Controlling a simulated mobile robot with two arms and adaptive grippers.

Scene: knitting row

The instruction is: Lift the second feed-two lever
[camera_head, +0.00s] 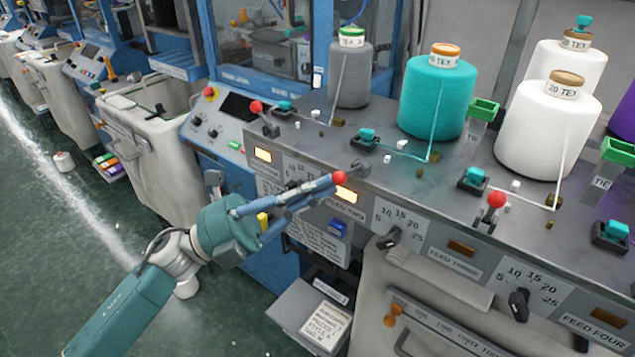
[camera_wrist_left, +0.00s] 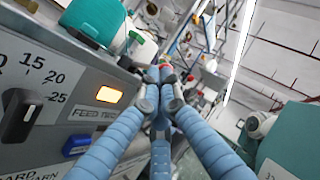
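The feed-two lever's red ball knob (camera_head: 339,177) sits just above the lit amber feed-two lamp (camera_head: 346,194) at the panel's front edge. Its stem is mostly hidden. My left gripper (camera_head: 326,186) reaches in from the left, its blue fingers drawn together with their tips at the knob. In the left wrist view the fingertips (camera_wrist_left: 162,92) are closed in around the lever, with a bit of red at their far end. The feed-two lamp (camera_wrist_left: 109,95) glows left of them. My right gripper is in neither view.
Feed one's red knob (camera_head: 256,106) and feed three's red knob (camera_head: 497,199) stand along the same panel. Yarn cones, including a teal cone (camera_head: 438,97), stand on top. A black dial (camera_head: 389,238) sticks out right of the gripper. Open green floor (camera_head: 60,240) lies left.

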